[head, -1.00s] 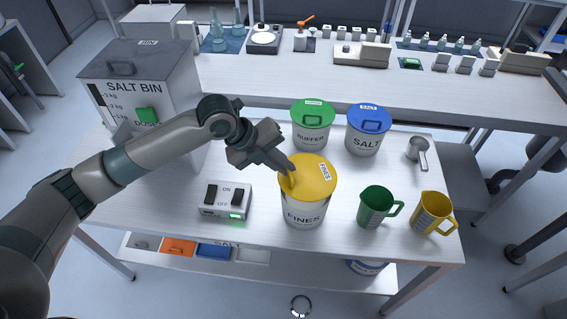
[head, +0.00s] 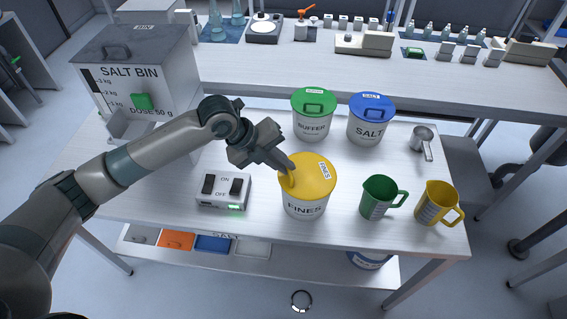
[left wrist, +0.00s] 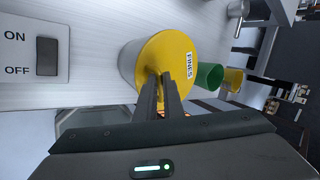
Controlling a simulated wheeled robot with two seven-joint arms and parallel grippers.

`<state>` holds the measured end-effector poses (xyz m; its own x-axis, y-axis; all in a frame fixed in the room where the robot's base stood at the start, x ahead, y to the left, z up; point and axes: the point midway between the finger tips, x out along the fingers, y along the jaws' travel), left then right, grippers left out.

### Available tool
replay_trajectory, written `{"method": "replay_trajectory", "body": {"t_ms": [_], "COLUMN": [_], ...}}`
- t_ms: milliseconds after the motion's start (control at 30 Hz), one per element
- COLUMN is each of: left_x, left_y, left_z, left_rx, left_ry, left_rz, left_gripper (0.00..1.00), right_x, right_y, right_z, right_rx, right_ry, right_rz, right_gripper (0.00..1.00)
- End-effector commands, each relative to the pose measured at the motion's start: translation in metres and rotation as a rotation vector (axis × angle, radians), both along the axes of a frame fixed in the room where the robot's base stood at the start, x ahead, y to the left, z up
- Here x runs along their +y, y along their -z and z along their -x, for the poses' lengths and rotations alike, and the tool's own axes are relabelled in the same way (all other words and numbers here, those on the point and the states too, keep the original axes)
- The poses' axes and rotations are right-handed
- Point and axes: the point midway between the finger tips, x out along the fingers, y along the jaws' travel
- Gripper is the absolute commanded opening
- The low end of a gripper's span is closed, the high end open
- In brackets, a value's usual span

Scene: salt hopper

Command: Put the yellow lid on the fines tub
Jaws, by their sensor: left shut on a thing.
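The yellow lid (head: 312,176) lies flat on top of the white fines tub (head: 304,207), covering its mouth; its label reads FINES. My left gripper (head: 289,172) reaches in from the left and is shut on the lid's handle, which the fingers mostly hide. In the left wrist view the two fingers (left wrist: 166,92) come together over the middle of the yellow lid (left wrist: 160,58), with the tub's pale side (left wrist: 128,62) showing beside it. Whether the lid is fully seated all round cannot be told. My right gripper is not in view.
A switch box (head: 223,191) stands left of the tub, the salt bin (head: 140,72) behind it. The green-lidded buffer tub (head: 312,128) and blue-lidded salt tub (head: 368,132) stand behind. A green jug (head: 378,196), yellow jug (head: 435,204) and metal scoop (head: 422,140) are to the right.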

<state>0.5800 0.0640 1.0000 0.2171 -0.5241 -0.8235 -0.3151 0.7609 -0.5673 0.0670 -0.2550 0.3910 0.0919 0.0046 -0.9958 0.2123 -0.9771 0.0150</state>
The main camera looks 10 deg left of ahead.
Motion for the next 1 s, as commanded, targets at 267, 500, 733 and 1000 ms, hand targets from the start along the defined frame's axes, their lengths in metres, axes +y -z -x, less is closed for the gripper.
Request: {"method": "replay_trajectory", "body": {"t_ms": [267,500,733,1000], "left_x": [-0.0001,-0.0001,-0.0001,0.0025], "left_y": [0.0021,0.0045,0.0045,0.0009], "left_z": [0.0000,0.0001,0.0001,0.0006], "left_rx": [0.000,0.000,0.000,-0.002], "left_ry": [0.000,0.000,0.000,0.000], "left_rz": [0.000,0.000,0.000,0.000], "left_gripper": [0.00,0.20,0.30,0.30], "right_x": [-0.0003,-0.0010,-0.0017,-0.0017], "right_y": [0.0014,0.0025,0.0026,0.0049], "right_z": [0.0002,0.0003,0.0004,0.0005], "right_rx": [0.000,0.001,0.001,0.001], "right_ry": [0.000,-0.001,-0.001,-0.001], "right_rz": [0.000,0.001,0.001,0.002], "right_gripper": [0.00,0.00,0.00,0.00]}}
